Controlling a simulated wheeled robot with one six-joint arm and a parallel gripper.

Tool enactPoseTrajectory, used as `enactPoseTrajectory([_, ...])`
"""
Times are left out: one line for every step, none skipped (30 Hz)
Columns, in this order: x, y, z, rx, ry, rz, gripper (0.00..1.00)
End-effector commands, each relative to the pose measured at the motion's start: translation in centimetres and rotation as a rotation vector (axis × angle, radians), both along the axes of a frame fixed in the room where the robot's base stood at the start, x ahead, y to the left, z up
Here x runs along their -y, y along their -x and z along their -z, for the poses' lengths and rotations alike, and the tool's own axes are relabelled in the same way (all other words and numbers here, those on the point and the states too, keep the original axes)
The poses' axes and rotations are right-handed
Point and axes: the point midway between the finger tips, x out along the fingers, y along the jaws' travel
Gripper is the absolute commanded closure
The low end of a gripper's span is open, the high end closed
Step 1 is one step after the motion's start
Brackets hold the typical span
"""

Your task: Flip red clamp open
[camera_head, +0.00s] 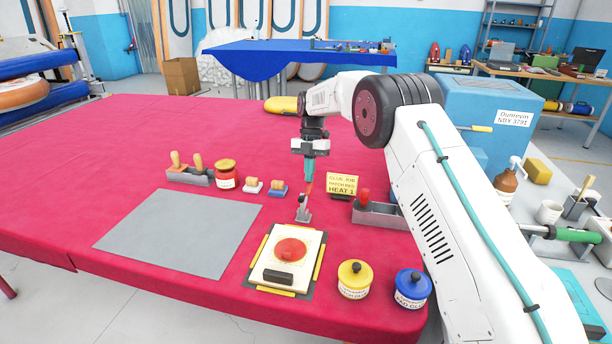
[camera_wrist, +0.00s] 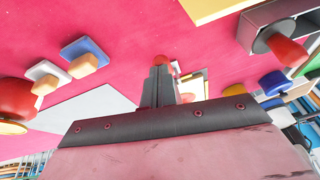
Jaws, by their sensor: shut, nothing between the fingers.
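The red clamp (camera_head: 308,182) stands upright at the far edge of the pale plate (camera_head: 310,245), with a small grey base (camera_head: 303,216) and a red handle. My gripper (camera_head: 309,155) is shut and points down just above the handle, with nothing held. In the wrist view, my shut fingers (camera_wrist: 158,88) show in the middle, and a red rounded tip (camera_wrist: 162,61) shows just beyond them. Whether they touch is unclear. The plate bears a red round patch (camera_head: 290,250) and a black block. My gripper hides part of the clamp in the wrist view.
A grey tray (camera_head: 385,218) with a red-handled tool and a yellow sign (camera_head: 342,184) stand close on the right. Yellow (camera_head: 354,292) and blue (camera_head: 411,300) jars stand in front.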

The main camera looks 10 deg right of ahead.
Motion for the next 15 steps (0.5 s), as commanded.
enactPoseTrajectory([0.2, -0.3, -0.8, 0.002, -0.001, 0.002, 1.00])
enactPoseTrajectory([0.2, -0.4, -1.4, 0.001, -0.002, 0.002, 1.00])
enactPoseTrajectory([0.1, -0.7, -2.2, 0.003, -0.003, 0.000, 1.00])
enactPoseTrajectory([-0.1, -0.8, -2.8, 0.002, -0.004, -0.002, 1.00])
enactPoseTrajectory([-0.2, -0.9, -3.4, 0.002, -0.005, -0.002, 1.00])
enactPoseTrajectory([-0.2, -1.0, -4.0, 0.002, -0.005, -0.003, 1.00])
enactPoseTrajectory([-0.2, -1.1, -4.5, 0.002, -0.006, -0.004, 1.00])
enactPoseTrajectory([-0.2, -1.3, -5.0, 0.001, -0.006, -0.004, 1.00])
enactPoseTrajectory([-0.2, -1.4, -5.5, 0.001, -0.007, -0.004, 1.00])
enactPoseTrajectory([-0.2, -1.5, -5.9, 0.001, -0.007, -0.004, 1.00])
enactPoseTrajectory([-0.2, -1.6, -6.1, 0.000, -0.007, -0.004, 1.00])
enactPoseTrajectory([-0.1, -1.6, -6.5, 0.000, -0.008, -0.004, 1.00])
enactPoseTrajectory([-0.1, -1.7, -6.7, 0.000, -0.008, -0.004, 1.00])
enactPoseTrajectory([-0.1, -1.7, -6.8, 0.000, -0.008, -0.003, 1.00])
enactPoseTrajectory([-0.1, -1.7, -6.9, -0.001, -0.008, -0.003, 1.00])
